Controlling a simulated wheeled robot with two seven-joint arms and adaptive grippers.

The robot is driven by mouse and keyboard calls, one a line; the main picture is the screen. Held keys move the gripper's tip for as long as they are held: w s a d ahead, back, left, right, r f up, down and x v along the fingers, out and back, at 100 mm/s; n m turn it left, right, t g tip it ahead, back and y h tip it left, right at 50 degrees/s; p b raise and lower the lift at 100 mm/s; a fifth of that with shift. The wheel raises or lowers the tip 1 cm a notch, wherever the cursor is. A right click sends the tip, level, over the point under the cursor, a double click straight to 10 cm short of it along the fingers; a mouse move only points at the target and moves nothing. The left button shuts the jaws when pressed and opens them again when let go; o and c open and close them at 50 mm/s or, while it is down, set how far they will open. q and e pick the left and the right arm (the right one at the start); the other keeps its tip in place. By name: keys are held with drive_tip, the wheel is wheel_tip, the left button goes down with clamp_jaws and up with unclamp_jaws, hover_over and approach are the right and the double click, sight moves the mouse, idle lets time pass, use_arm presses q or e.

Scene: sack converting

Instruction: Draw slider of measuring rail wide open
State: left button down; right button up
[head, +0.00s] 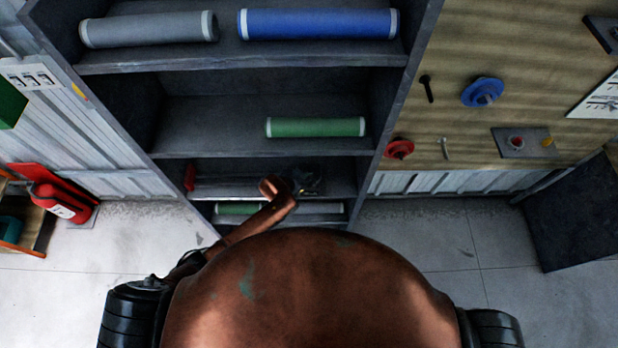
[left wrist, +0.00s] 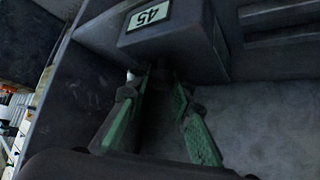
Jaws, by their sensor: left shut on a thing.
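The measuring rail (head: 232,180) lies along a low shelf of the rack, with a red piece (head: 190,178) at its left end. My left gripper (head: 306,180) is dark and small at the right part of that shelf. In the left wrist view a dark block, the slider (left wrist: 195,50), bears a label reading 45. A grooved dark bar (left wrist: 285,25) extends to its right. The green-padded fingers of my left gripper (left wrist: 153,82) converge at the block's lower edge, shut on the slider. The exact gripped part is hidden in shadow. My right gripper is not in view.
The rack's shelves hold a grey roll (head: 148,29), a blue roll (head: 318,23) and a green roll (head: 315,127). The rack's right side panel (head: 408,90) stands close to my left gripper. A fire extinguisher (head: 62,201) stands left.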

use_arm(q)
drive_tip(key=c, duration=1.8)
unclamp_jaws()
drive_tip(key=shift+d, duration=0.35)
drive_tip(key=shift+o, duration=0.4)
drive_tip(key=shift+a, duration=0.1)
drive_tip(key=shift+a, duration=0.1)
drive_tip(key=v, duration=1.2)
drive_tip(key=shift+s, duration=0.1)
